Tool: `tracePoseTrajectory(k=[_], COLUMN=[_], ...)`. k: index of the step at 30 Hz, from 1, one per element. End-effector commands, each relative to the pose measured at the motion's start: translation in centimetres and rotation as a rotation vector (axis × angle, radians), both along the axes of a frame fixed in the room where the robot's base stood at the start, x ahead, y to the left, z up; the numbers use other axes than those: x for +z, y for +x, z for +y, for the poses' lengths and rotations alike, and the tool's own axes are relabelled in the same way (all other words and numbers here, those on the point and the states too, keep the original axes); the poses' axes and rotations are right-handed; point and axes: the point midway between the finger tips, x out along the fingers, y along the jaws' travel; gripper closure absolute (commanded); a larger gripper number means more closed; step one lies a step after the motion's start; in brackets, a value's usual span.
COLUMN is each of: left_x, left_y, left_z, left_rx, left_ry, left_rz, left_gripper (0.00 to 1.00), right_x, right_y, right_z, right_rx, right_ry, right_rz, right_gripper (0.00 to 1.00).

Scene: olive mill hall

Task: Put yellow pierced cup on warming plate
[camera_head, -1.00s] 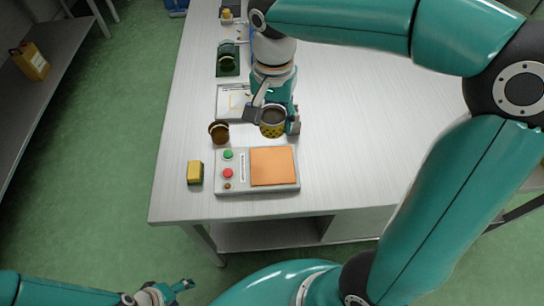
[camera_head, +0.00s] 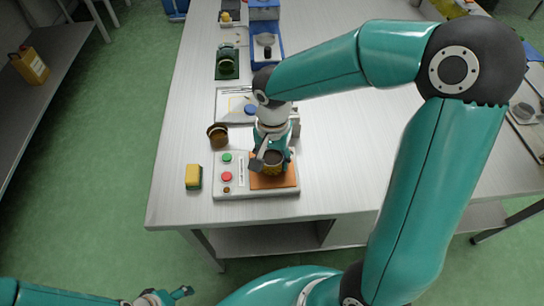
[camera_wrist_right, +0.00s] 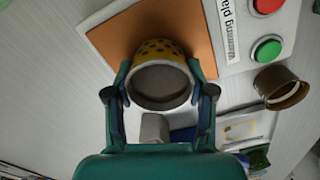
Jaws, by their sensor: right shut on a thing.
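The yellow pierced cup (camera_head: 272,167) is upright between the fingers of my right gripper (camera_head: 271,161), which is shut on it. It is over the orange pad of the warming plate (camera_head: 288,182); whether its base touches the pad I cannot tell. The wrist view shows the cup (camera_wrist_right: 160,49) with its dark open mouth towards the camera, a finger on each side, and the orange pad (camera_wrist_right: 122,38) behind it. My left gripper (camera_head: 168,296) is at the bottom left, off the table, partly cut off by the frame edge.
A brown cup (camera_head: 217,134) stands just behind the plate's left part, near its green and red buttons. A yellow and green sponge (camera_head: 193,177) lies left of the plate. A white tray (camera_head: 231,97) with a blue round item is behind.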

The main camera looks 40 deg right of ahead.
Motion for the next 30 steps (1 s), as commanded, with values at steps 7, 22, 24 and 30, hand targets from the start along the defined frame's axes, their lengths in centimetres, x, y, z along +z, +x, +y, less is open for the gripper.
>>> tracePoseTrajectory(k=[7, 22, 24, 30], left_x=[-0.4, 0.0, 0.2, 0.4], left_y=[0.0, 0.0, 0.0, 0.0], left_z=[0.0, 0.0, 0.0, 0.0], left_rx=[0.000, 0.000, 0.000, 0.000], left_ry=[0.000, 0.000, 0.000, 0.000], left_rz=[0.000, 0.000, 0.000, 0.000], left_gripper=[0.37, 0.37, 0.37, 0.37], right_x=[-0.3, 0.0, 0.3, 3.0], right_y=[0.0, 0.0, 0.1, 0.2], right_z=[0.0, 0.1, 0.1, 0.1], right_rx=[0.000, 0.001, 0.001, 0.001], right_ry=[0.001, 0.000, 0.001, 0.000], right_rz=[-0.001, 0.000, -0.001, -0.006], right_gripper=[0.85, 0.21, 0.21, 0.21])
